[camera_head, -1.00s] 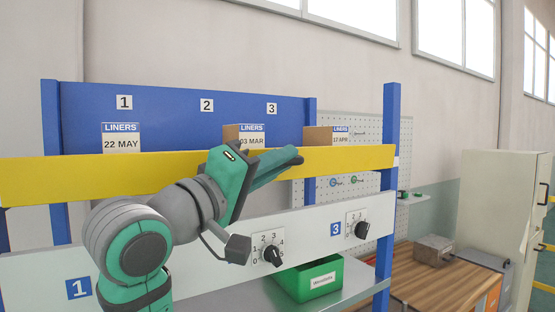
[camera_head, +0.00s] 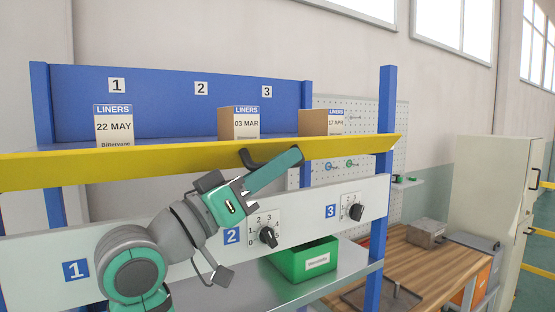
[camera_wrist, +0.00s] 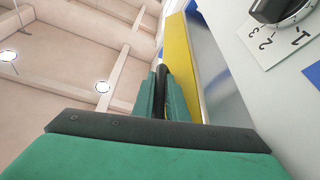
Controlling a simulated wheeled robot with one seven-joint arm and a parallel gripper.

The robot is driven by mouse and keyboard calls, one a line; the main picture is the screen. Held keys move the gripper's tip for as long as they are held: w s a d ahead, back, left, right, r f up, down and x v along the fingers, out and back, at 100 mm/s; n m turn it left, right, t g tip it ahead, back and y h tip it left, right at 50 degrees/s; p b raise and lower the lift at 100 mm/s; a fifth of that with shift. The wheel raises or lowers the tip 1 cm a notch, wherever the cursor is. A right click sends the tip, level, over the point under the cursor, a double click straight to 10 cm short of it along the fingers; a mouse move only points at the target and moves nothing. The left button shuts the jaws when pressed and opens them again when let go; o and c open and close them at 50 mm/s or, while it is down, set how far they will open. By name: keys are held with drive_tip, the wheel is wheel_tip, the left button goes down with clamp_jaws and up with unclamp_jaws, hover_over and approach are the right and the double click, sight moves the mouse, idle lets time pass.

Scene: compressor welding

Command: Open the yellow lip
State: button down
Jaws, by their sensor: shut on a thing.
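The yellow lip (camera_head: 80,167) is a long bar along the front of the blue shelf, tilted so that its top face shows. The finger ends partly hide the handle.
Boxes of liners (camera_head: 115,122) stand on the shelf behind the lip. Below is a white panel (camera_head: 205,262) with black knobs (camera_head: 267,237). A green bin (camera_head: 305,262) sits lower, and a blue post (camera_head: 384,150) stands at the right.

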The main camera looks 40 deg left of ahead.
drive_tip(key=shift+w+f, duration=0.1)
idle(0.3)
drive_tip(key=c, duration=2)
unclamp_jaws()
drive_tip(key=shift+c, duration=0.2)
drive_tip(key=v, duration=0.7)
drive_tip(key=shift+s, duration=0.25)
